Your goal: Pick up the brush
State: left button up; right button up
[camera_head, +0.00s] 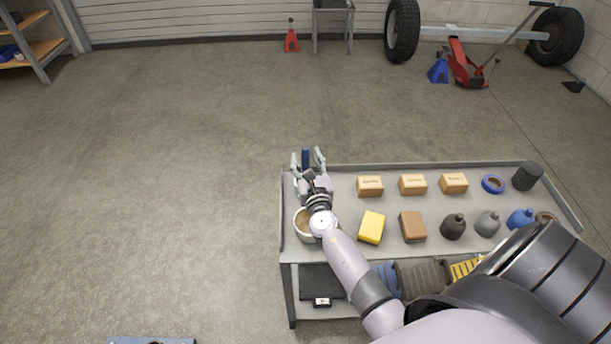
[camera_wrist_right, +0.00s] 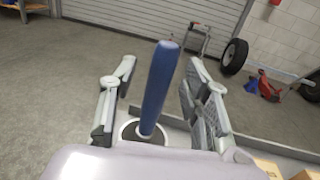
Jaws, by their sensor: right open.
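The brush shows as an upright blue handle (camera_wrist_right: 158,92) in the right wrist view, rising from a round pale-rimmed base (camera_wrist_right: 128,134). I cannot make out any bristles. In the head view the blue handle (camera_head: 305,157) shows at the far left corner of the cart. My right gripper (camera_head: 308,161) is open around the handle, with one finger on each side. In the right wrist view a gap shows between the handle and each finger, so the gripper (camera_wrist_right: 161,76) holds nothing. My left gripper is not in view.
The grey cart (camera_head: 342,183) carries small cardboard boxes (camera_head: 412,185), a yellow block (camera_head: 371,228), a brown block (camera_head: 412,227), several bottles (camera_head: 454,226), blue tape (camera_head: 493,184) and a black cylinder (camera_head: 527,176). A round tan-filled container (camera_head: 302,222) sits beneath my right wrist.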

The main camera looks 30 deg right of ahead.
jog(key=shift+x, duration=0.95)
jog(key=shift+s, duration=0.1)
jog(key=shift+c, duration=0.3)
grip_shut()
